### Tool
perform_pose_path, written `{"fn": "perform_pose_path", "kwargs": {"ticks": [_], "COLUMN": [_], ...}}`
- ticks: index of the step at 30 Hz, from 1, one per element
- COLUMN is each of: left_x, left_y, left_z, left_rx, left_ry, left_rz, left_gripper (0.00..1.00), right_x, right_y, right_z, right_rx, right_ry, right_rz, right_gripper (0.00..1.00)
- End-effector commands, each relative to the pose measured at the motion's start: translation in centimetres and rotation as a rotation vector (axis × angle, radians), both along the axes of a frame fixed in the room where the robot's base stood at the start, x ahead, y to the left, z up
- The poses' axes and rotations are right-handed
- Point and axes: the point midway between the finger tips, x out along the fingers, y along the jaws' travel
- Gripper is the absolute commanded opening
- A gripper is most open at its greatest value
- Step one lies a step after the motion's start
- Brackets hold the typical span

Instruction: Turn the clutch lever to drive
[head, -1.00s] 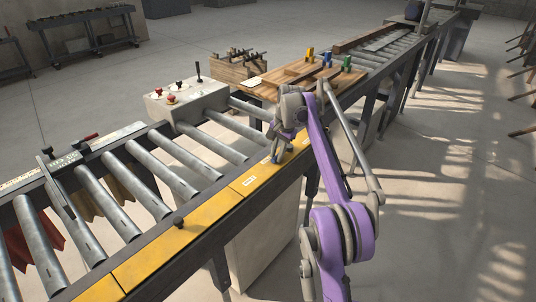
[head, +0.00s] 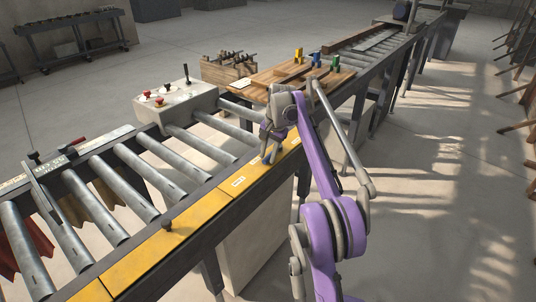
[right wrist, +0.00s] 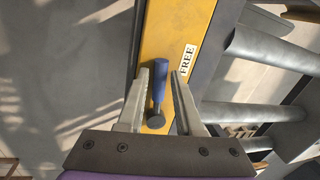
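The clutch lever shows in the right wrist view as a blue handle (right wrist: 158,82) with a dark round end, over a yellow cover strip. A white label reading FREE (right wrist: 188,60) is beside it on the strip. My right gripper (right wrist: 166,76) is open, with one finger on each side of the blue handle; contact with the handle is not clear. In the head view my right gripper (head: 269,154) is low over the yellow cover (head: 206,207) along the conveyor's near edge, and the lever is hard to make out there. My left gripper is out of view.
A grey control box (head: 178,103) with red knobs and a black stick stands across the rollers. A wooden board (head: 303,78) with coloured pieces lies beyond the gripper. A small dark knob (head: 167,226) rises from the cover.

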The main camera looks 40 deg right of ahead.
Motion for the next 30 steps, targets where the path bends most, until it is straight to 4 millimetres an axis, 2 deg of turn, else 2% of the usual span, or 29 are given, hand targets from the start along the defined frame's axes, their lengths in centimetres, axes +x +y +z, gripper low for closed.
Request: {"fn": "perform_pose_path", "kwargs": {"ticks": [5, 13, 18, 23, 30], "left_x": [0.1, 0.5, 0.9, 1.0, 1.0], "left_y": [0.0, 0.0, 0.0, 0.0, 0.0], "left_z": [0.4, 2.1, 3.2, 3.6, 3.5], "left_rx": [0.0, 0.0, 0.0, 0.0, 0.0], "left_ry": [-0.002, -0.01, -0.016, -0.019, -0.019], "left_rz": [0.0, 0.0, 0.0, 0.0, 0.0], "left_gripper": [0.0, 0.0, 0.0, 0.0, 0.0], "right_x": [-0.2, -1.2, -1.7, -1.9, -2.0], "right_y": [-0.1, -0.5, -0.8, -0.8, -0.8], "right_z": [1.4, 6.9, 9.6, 10.6, 10.6], "right_rx": [0.0, 0.0, 0.0, 0.001, 0.0], "right_ry": [0.0, -0.002, -0.001, -0.001, 0.0], "right_rz": [0.0, -0.001, -0.001, -0.001, 0.0], "right_gripper": [0.34, 0.34, 0.34, 0.34, 0.34]}}
